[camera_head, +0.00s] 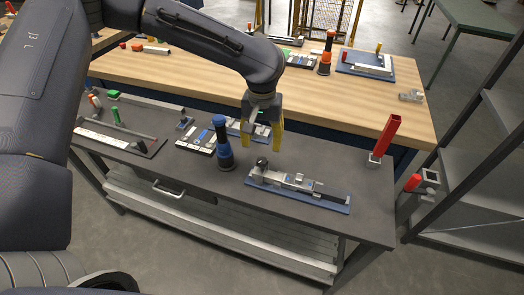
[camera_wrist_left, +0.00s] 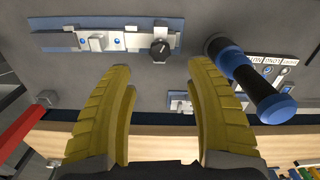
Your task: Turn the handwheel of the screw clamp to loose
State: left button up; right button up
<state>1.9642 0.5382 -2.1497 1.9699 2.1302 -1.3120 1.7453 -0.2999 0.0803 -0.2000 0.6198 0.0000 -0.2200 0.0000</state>
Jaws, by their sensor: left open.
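The screw clamp (camera_head: 300,182) is a grey metal fixture on a blue base plate at the right of the dark near table. Its small black handwheel (camera_head: 262,164) is at the left end. In the left wrist view the clamp (camera_wrist_left: 97,42) lies along the top, with the lobed handwheel (camera_wrist_left: 160,49) between and beyond the fingers. My left gripper (camera_head: 261,146) has two yellow fingers, apart and empty, above the table and behind the handwheel in the head view. The fingers also show in the left wrist view (camera_wrist_left: 163,70). They do not touch the handwheel. My right gripper is not seen.
A blue and black upright tool (camera_head: 223,145) stands left of the clamp, close to the gripper. A red bar (camera_head: 385,138) rises at the right table edge. A wooden table (camera_head: 320,100) stands behind.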

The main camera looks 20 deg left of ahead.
pick_arm(q)
jog(key=shift+r, duration=1.85)
jog(key=shift+d, duration=0.1)
